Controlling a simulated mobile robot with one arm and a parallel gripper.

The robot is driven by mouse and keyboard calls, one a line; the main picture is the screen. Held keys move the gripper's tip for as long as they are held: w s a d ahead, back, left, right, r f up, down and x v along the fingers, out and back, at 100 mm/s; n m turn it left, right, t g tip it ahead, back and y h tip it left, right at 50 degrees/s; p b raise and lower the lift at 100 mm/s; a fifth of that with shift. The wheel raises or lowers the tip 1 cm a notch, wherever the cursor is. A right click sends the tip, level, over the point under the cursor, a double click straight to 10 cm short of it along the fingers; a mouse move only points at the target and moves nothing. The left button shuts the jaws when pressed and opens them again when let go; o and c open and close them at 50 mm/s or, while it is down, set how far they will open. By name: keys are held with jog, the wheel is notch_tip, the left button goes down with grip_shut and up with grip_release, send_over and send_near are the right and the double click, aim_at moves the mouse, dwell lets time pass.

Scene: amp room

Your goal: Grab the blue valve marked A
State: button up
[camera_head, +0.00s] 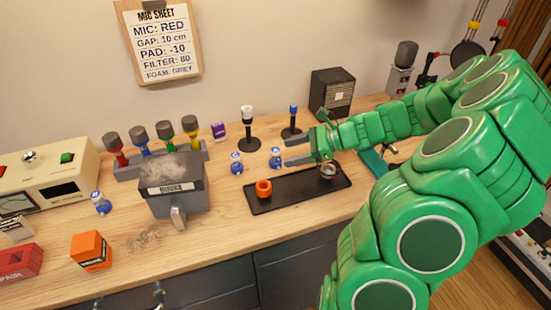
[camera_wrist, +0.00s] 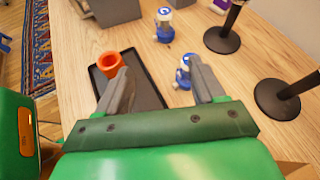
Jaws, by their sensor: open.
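Three small blue-and-white glass valves stand upright on the bench. One valve (camera_head: 275,157) is just off my gripper's fingertips; in the wrist view it (camera_wrist: 183,74) shows beside the inner side of the right finger, partly close against it in the picture. A second valve (camera_head: 236,162) stands to its left and shows farther off in the wrist view (camera_wrist: 164,25). A third valve (camera_head: 100,203) stands far left, by the cream device. I cannot read which is marked A. My gripper (camera_head: 288,150) is open and empty, also seen in the wrist view (camera_wrist: 160,67). Whether it touches a valve I cannot tell.
A black tray (camera_head: 300,194) with an orange cup (camera_head: 264,188) and a metal ring (camera_head: 327,171) lies in front. Black stands (camera_head: 248,142) (camera_head: 291,131) rise behind. A grey box (camera_head: 173,190) and microphones stand left. An orange box (camera_head: 91,250) sits front left.

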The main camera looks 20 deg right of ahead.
aim_at(271, 157)
jog(key=d, duration=0.1)
jog(key=d+f+m+t, duration=0.1)
jog(key=w+d+f+m, duration=0.1)
jog(key=d, duration=0.1)
jog(key=shift+t, duration=0.3)
jog(key=shift+w+d+f+m, duration=0.1)
jog(key=shift+w+f+m, duration=0.05)
jog(key=shift+m, duration=0.15)
jog(key=x, duration=0.6)
jog(key=shift+w, duration=0.1)
jog(key=shift+d+f+x, duration=0.1)
jog(key=shift+f+x, duration=0.1)
jog(key=shift+x, duration=1.2)
jog(key=shift+d+f+x, duration=0.15)
jog(key=shift+x, duration=1.25)
jog(key=shift+w, duration=0.15)
jog(key=c, duration=1.1)
jog(key=shift+o, duration=0.2)
